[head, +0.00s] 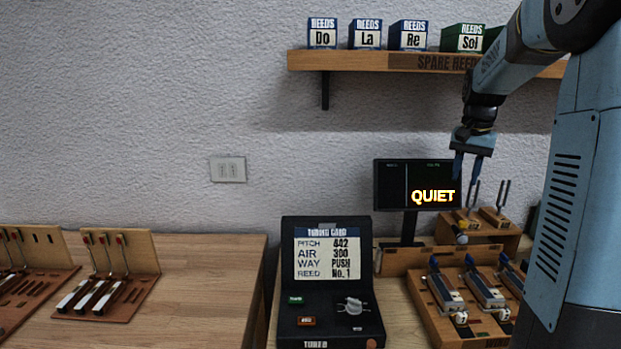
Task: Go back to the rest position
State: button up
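My gripper (467,176) hangs pointing down at the right, in front of the wall and the right part of the dark monitor (391,185). Its two blue fingers stand apart with a gap between them, and I see nothing held. Just below and right of the fingertips, a tuning fork (474,196) stands upright in a wooden block; whether it touches a finger I cannot tell. A second tuning fork (503,196) stands to its right. The monitor shows the word "QUIET".
Above, a wooden shelf (335,61) carries several reed boxes. A dark tuner box with a card (335,252) stands on the bench. Right of it is a wooden tray (428,300) with several metal reed pieces. Key-action models (105,275) stand at left; the left table's middle (205,285) is clear.

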jog(key=s+a+r+n+t, duration=0.1)
jog(key=s+a+r+n, duration=0.1)
jog(key=s+a, duration=0.4)
jog(key=s+a+r+n+t, duration=0.15)
jog(key=s+a, duration=0.25)
jog(key=s, duration=0.4)
jog(key=s+a+f+n+t, duration=0.1)
jog(key=s+a+f+n, duration=0.1)
jog(key=s, duration=0.5)
jog(key=s+a+f+n+t, duration=0.1)
jog(key=s+a+f+n, duration=0.1)
jog(key=s+a, duration=0.2)
jog(key=s, duration=0.3)
jog(key=shift+s+f, duration=0.15)
jog(key=shift+f, duration=0.05)
jog(key=shift+s, duration=0.1)
